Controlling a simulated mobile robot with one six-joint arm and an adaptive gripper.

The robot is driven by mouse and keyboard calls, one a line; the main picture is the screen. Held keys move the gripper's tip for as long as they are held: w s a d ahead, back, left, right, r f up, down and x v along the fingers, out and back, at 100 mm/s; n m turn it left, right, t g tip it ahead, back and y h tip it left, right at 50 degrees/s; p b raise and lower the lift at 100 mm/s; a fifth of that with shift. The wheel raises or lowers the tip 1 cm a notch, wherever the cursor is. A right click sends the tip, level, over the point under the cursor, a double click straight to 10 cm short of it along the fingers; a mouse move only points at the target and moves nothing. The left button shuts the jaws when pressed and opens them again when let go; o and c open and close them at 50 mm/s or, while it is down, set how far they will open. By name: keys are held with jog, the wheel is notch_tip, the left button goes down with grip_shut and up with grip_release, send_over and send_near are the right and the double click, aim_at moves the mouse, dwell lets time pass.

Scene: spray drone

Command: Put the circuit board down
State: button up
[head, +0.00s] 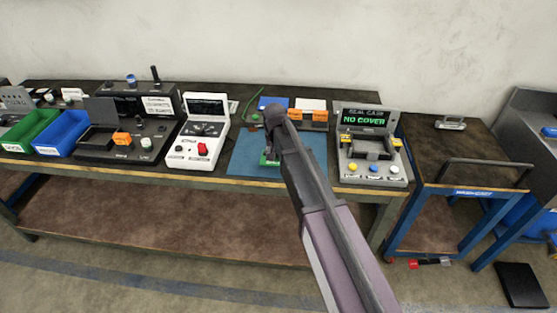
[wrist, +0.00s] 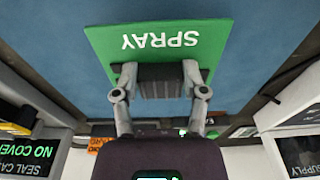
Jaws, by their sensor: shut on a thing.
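The circuit board (wrist: 160,45) is a green plate marked SPRAY with a dark block on it. My gripper (wrist: 160,82) is shut on the board, with one finger on each side of the dark block. The board is over the blue mat (wrist: 45,45); I cannot tell whether it touches it. In the head view, my arm hides most of the gripper and board, and only a bit of green board (head: 267,160) shows over the blue mat (head: 240,158).
A grey station (head: 372,160) reading NO COVER stands right of the mat, and a white device (head: 197,147) stands left. Orange blocks (head: 304,115) sit behind. A green bin (head: 30,132) and a blue bin (head: 62,134) are far left. Bare mat shows left of my arm.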

aim_at(278, 160)
jog(key=shift+w+d, duration=0.15)
jog(key=shift+w, duration=0.1)
jog(key=shift+w+d+f+b, duration=0.15)
jog(key=shift+f+b, duration=0.35)
jog(key=shift+w+d+f+b, duration=0.1)
jog(key=shift+w+f+b, duration=0.05)
jog(key=shift+f+b, duration=1.2)
jog(key=shift+f, duration=0.15)
jog(key=o, duration=1.2)
jog(key=shift+r, duration=0.25)
jog(key=r+p, duration=0.4)
jog(key=s+r+p, duration=0.1)
jog(key=r+p, duration=0.7)
jog(key=shift+s, duration=0.25)
